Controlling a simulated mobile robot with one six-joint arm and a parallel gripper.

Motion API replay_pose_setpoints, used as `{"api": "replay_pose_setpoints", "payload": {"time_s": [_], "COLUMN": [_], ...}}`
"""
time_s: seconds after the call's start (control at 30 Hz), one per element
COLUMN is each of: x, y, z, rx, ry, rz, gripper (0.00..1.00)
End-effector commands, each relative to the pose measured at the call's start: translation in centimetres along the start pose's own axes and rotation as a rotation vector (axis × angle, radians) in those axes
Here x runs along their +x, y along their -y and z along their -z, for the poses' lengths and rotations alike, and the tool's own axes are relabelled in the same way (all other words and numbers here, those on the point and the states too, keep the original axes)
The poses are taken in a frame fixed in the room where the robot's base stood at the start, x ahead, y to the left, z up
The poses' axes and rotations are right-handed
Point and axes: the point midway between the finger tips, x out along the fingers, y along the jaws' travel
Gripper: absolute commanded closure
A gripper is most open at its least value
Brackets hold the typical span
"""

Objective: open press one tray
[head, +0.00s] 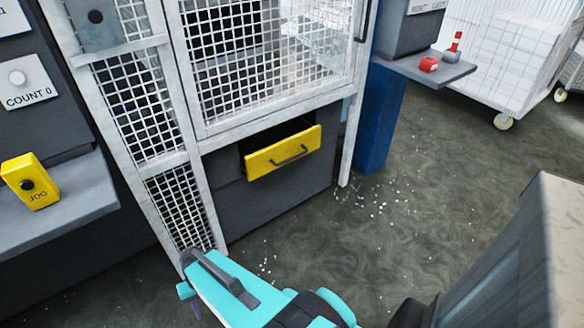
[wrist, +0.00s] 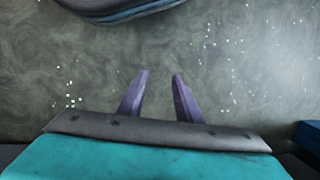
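The press tray (head: 283,152) has a yellow front with a dark bar handle, low in the mesh-guarded press in the head view. Its front stands out from the dark opening, so it looks partly pulled out. My gripper (wrist: 160,74) has two purple fingers spread apart with nothing between them, over bare floor in the wrist view. In the head view my teal wrist is at the bottom, left of and nearer than the tray, with a purple finger showing at its left edge. The gripper is apart from the tray handle. The tray's inside is mostly hidden.
A mesh guard door (head: 265,60) stands above the tray. A shelf with a yellow jog box (head: 30,181) is at left. A blue post (head: 381,115) and a wheeled cage of white blocks (head: 510,60) are at right. Speckled floor (head: 400,215) is open before the press.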

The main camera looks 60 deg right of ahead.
Motion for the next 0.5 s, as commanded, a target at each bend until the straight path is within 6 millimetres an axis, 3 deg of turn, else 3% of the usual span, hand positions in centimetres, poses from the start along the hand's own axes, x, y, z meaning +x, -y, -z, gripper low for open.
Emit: {"api": "replay_pose_setpoints", "payload": {"time_s": [0.03, 0.17, 0.5], "x": [0.7, 0.4, -1.9], "y": [-0.5, -1.5, -5.9], "z": [1.7, 5.4, 14.3], "rx": [0.036, 0.127, 0.364], "ry": [-0.033, -0.114, -0.331], "rz": [0.024, 0.082, 0.23], "gripper": [0.69, 0.69, 0.69]}}
